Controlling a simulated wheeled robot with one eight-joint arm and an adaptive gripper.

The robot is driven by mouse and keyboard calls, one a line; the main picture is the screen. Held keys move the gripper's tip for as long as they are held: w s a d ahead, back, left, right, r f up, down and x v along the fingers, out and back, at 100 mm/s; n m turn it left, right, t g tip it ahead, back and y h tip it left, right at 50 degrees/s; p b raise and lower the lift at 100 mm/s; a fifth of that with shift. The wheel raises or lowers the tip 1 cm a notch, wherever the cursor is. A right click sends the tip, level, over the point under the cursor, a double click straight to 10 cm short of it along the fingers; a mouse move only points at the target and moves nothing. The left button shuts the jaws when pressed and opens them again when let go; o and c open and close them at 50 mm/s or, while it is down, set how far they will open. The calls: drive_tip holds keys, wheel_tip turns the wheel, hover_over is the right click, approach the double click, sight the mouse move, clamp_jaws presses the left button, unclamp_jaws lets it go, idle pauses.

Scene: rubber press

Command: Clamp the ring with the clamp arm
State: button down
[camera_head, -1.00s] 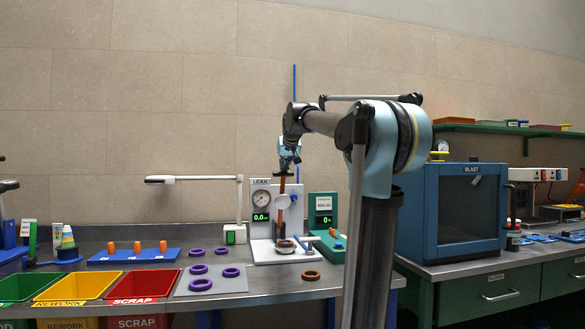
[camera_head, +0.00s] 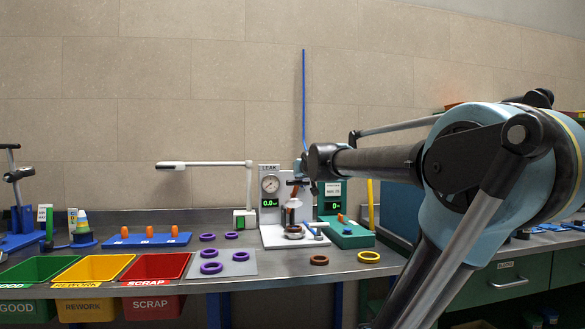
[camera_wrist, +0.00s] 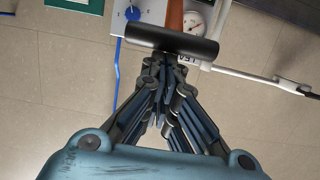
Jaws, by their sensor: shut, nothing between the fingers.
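The leak tester (camera_head: 270,214) is a white stand with a gauge and a green readout. A brown ring (camera_head: 294,231) appears to sit on its base. The orange-brown clamp arm (camera_head: 295,189) stands raised above it, with a black crossbar handle on top and a white round part (camera_head: 293,203) below. In the wrist view the black handle (camera_wrist: 172,41) lies across the clamp arm (camera_wrist: 175,15). My gripper (camera_wrist: 165,60) is shut and empty, its fingertips close to the handle; contact cannot be told. In the head view it is mostly hidden by my arm.
A green box (camera_head: 345,233) stands right of the tester. A brown ring (camera_head: 319,260) and a yellow ring (camera_head: 369,257) lie in front. Purple rings lie on a grey mat (camera_head: 232,268) at left. A white lamp (camera_head: 248,190) stands close on the left.

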drive_tip(key=s+f, duration=0.3)
drive_tip(key=f, duration=0.6)
drive_tip(key=s+f, duration=0.4)
drive_tip(key=f, duration=0.5)
drive_tip(key=shift+s+d+f, duration=0.25)
drive_tip(key=shift+d+f, duration=0.05)
drive_tip(key=shift+d, duration=0.15)
drive_tip(key=shift+r, duration=0.1)
drive_tip(key=shift+s+d+f, duration=0.2)
drive_tip(key=shift+s+f, duration=0.05)
drive_tip(key=shift+s, duration=1.3)
drive_tip(key=shift+s+d+f, duration=0.15)
drive_tip(key=shift+s+f, duration=0.1)
drive_tip(key=shift+s, duration=1.25)
drive_tip(key=shift+s+d+f, duration=0.2)
drive_tip(key=shift+s+f, duration=0.05)
drive_tip(key=shift+s, duration=1.3)
